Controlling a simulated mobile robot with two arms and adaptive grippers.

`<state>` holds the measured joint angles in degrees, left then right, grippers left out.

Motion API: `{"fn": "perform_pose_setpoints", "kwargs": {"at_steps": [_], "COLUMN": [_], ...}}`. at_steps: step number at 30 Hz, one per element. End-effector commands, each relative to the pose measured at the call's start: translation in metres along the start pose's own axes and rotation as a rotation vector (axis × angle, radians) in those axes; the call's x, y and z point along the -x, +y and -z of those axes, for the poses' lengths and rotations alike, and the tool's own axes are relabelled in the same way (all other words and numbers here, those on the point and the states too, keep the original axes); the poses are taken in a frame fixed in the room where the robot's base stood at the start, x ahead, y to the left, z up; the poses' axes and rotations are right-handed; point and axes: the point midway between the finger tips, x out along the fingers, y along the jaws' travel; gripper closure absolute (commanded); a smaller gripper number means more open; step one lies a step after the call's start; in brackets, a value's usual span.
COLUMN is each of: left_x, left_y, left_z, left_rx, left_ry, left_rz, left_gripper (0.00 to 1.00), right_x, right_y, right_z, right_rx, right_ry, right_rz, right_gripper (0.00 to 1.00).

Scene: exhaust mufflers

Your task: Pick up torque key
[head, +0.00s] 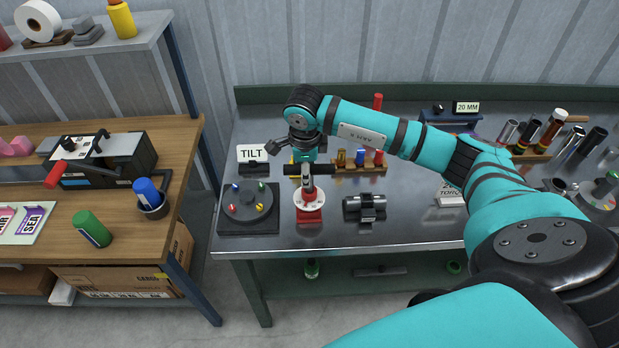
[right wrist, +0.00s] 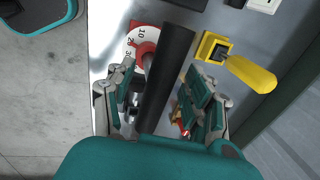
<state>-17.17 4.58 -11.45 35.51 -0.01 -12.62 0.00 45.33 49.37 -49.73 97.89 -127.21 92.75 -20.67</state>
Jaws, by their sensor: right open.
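The torque key (head: 309,183) appears to be the piece with a black crossbar handle, standing upright over a red base with a white dial (head: 309,203) on the metal bench. In the right wrist view its black bar (right wrist: 168,75) runs between my fingers, with the numbered dial (right wrist: 138,42) behind it. My right gripper (head: 301,163) is just above and behind the handle. In the right wrist view my right gripper (right wrist: 160,100) is open, with a finger on each side of the bar. I cannot tell whether either finger touches it. My left gripper is not in view.
A round dark fixture with coloured pegs (head: 248,203) is left of the dial. A dark clamp block (head: 365,207) is right of it. A yellow-handled tool (right wrist: 248,72) is close to my right gripper. A wooden rack of coloured pieces (head: 360,168) stands behind.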

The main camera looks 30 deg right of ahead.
Motion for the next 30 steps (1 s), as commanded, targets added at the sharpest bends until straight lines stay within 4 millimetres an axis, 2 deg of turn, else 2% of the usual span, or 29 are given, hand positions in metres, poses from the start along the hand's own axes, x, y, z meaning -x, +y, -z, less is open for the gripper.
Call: {"fn": "perform_pose_setpoints", "kwargs": {"at_steps": [8,20,30], "left_x": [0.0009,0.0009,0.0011], "left_y": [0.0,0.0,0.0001], "left_z": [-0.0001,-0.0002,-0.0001], "left_rx": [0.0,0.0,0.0], "left_ry": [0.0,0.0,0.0], "left_rz": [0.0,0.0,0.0], "left_gripper": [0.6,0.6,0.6], "right_x": [-0.0044,-0.0038,-0.0026], "right_y": [-0.0004,-0.0006,-0.0019], "right_z": [0.0002,0.0003,0.0001], "right_rx": [-0.001,-0.001,-0.002], "right_ry": [0.0,0.0,-0.002], "right_rz": [0.002,0.002,0.005], "right_gripper": [0.47,0.99,1.0]}}
